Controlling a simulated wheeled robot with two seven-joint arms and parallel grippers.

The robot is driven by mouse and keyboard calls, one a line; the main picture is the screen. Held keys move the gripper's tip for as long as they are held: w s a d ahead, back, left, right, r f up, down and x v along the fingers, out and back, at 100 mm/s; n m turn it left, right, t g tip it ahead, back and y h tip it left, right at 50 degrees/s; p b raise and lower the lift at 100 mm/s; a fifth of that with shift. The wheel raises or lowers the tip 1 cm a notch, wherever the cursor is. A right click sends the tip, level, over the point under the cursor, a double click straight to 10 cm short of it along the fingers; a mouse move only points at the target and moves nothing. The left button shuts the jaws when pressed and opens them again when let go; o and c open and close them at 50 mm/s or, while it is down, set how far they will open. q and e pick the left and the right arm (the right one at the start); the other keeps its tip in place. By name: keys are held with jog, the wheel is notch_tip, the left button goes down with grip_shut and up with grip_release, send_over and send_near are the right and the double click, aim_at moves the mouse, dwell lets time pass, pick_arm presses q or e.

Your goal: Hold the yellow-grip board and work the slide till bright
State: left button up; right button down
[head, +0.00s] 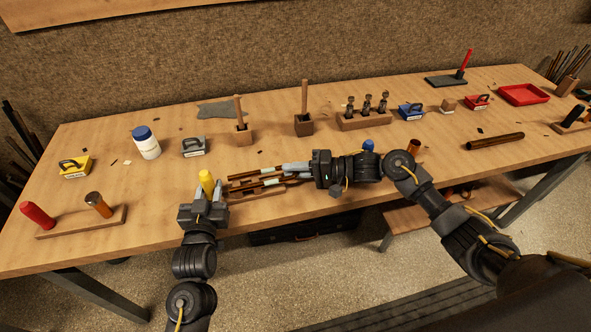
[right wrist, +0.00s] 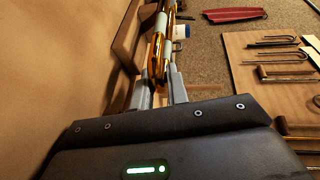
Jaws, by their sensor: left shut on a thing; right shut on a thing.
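The yellow grip (head: 207,179) of the board stands up between the fingers of my left gripper (head: 210,192), which is shut on it near the table's front edge. The slide (head: 245,177), with brown-gold tubes and pale sections, lies to its right. My right gripper (head: 286,174) reaches in from the right and is shut on the slide. In the right wrist view, the slide (right wrist: 159,50) shows gold and pale bands between the fingers of my right gripper (right wrist: 163,82). The board's body is mostly hidden, and I cannot tell how bright the tubes are.
On the workbench (head: 110,150) stand a yellow-handled block (head: 75,167), a white jar (head: 146,144), a grey block (head: 195,147) and a rack with a red-handled tool (head: 38,215). Wooden holders (head: 303,124) stand behind the slide. A red tray (head: 524,94) is far right.

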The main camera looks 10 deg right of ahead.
aim_at(281, 175)
jog(key=a, duration=0.3)
jog(key=shift+s+a+f, duration=0.1)
jog(key=shift+a+f, duration=0.15)
jog(key=c, duration=1.4)
grip_release()
jog(key=shift+c, duration=0.2)
jog(key=shift+d, duration=0.15)
jog(key=v, duration=1.1)
jog(key=shift+s+d+r, duration=0.2)
jog(key=shift+d+r, duration=0.1)
